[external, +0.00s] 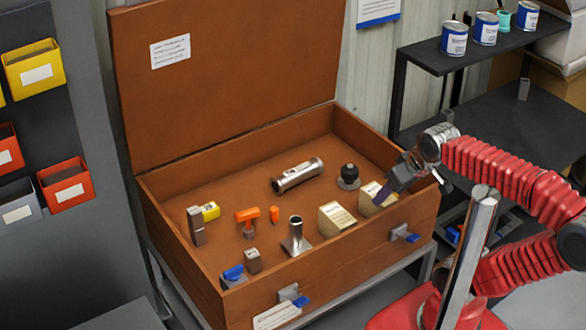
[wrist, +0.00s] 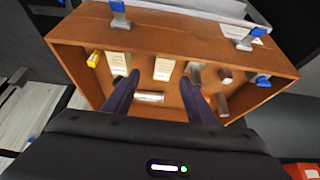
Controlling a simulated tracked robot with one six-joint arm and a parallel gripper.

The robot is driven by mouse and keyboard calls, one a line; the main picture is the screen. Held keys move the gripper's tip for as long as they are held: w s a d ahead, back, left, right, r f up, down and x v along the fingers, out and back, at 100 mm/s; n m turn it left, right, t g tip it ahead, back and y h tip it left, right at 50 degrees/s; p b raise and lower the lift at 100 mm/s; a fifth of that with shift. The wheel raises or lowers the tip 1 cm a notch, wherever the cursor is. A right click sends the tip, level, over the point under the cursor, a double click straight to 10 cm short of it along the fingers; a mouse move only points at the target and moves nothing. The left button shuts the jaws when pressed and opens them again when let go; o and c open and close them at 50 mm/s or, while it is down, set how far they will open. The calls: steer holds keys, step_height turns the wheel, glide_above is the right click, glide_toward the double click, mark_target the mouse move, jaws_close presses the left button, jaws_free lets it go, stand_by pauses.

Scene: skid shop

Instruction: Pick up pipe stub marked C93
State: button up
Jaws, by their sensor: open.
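A shiny metal pipe stub (external: 298,175) with a pale label lies on its side near the back middle of the open brown box (external: 165,235). The label is too small to read. In the wrist view the pipe stub (wrist: 150,97) shows between my fingers, lower down and apart from them. A second metal pipe (external: 296,234) stands upright on a flat base near the front. My gripper (external: 387,193) is open and empty above the box's right side, with its two dark purple fingers apart in the wrist view (wrist: 155,88).
Two cream wedge blocks (external: 337,218), a dark knob (external: 348,176), an orange T-shaped piece (external: 247,216) and a grey block (external: 196,226) stand in the box. The raised lid (external: 230,90) borders the back. A dark shelf (external: 480,52) with cans is at right.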

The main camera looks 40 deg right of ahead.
steer(key=n+g, duration=0.6)
steer(key=n, duration=0.3)
glide_above(298, 237)
steer(key=w, duration=0.1)
step_height(298, 237, down, 9)
steer(key=shift+d, duration=0.3)
steer(key=shift+f, duration=0.15)
step_height(298, 237, down, 8)
steer(key=shift+f, duration=0.25)
